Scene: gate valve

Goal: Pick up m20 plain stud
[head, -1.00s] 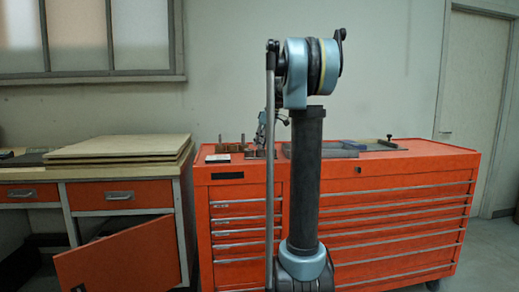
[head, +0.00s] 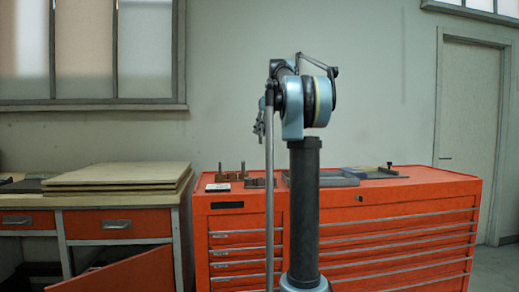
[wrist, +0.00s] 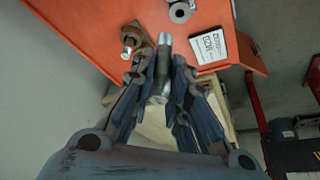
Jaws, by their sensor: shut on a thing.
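The m20 plain stud (wrist: 164,58) is a plain grey metal rod. In the wrist view it stands out lengthwise from between the fingers of my gripper (wrist: 165,88). My gripper is shut on it, and the fingers hide part of its sides. In the head view my gripper (head: 259,126) hangs left of the arm, above the red cabinet's top. The stud cannot be made out there.
The red tool cabinet (head: 400,192) carries a brown block with upright studs (head: 230,174), a white card (head: 217,187) and a grey tray (head: 325,179). The wrist view shows a grey ring (wrist: 180,12). A wooden bench (head: 115,190) stands at left.

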